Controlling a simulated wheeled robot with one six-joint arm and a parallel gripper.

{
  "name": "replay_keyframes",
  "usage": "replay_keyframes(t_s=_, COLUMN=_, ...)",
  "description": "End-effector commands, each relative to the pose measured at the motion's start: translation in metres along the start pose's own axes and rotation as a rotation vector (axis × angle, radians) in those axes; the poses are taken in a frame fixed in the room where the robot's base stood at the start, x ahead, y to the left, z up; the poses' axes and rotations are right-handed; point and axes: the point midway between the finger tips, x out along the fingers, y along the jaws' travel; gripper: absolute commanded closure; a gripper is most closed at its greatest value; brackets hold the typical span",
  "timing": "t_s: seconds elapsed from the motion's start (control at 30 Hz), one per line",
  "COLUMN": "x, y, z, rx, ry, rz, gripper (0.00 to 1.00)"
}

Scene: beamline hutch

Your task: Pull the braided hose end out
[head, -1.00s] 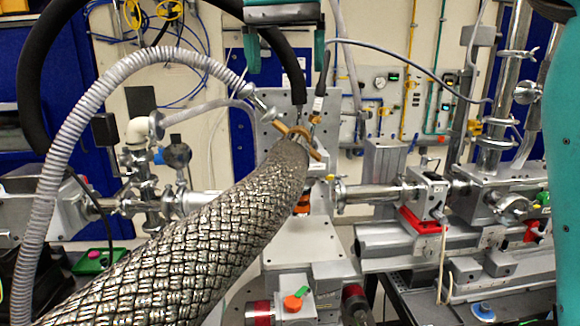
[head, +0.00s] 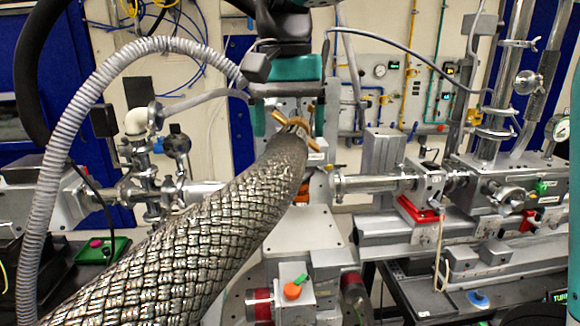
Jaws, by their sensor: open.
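The thick silver braided hose (head: 190,240) runs from the lower left up to the middle of the head view. Its far end is at a brass-coloured wing clamp (head: 297,128), in front of a pale upright plate. The joint behind the clamp is partly hidden. My gripper (head: 289,128) is open, with teal fingers pointing down. One finger is left of the clamp and the other right of it in the picture. The hose end lies between them in the picture, with no visible grip on it. I cannot tell their exact depth relative to the hose.
A grey corrugated hose (head: 75,125) arches at the left beside a thick black hose (head: 28,75). Metal vacuum pipes (head: 375,184) and a red clamp block (head: 418,210) stand to the right. A box with an orange knob (head: 292,291) sits below the hose end.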

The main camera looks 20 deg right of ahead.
Motion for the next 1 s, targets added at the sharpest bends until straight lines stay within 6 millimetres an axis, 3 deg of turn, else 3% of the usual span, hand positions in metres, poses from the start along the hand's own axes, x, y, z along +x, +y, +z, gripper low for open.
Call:
replay_keyframes(t_s=0.03, x=0.016, y=0.000, z=0.000, rx=0.000, ry=0.000, rz=0.000, gripper=0.18)
replay_keyframes(t_s=0.2, x=0.033, y=0.000, z=0.000, rx=0.000, ry=0.000, rz=0.000, gripper=0.18)
replay_keyframes(t_s=0.67, x=0.038, y=0.000, z=0.000, rx=0.000, ry=0.000, rz=0.000, gripper=0.18)
replay_keyframes(t_s=0.87, x=0.038, y=0.000, z=0.000, rx=0.000, ry=0.000, rz=0.000, gripper=0.59)
replay_keyframes(t_s=1.0, x=0.038, y=0.000, z=0.001, rx=0.000, ry=0.000, rz=0.000, gripper=0.60)
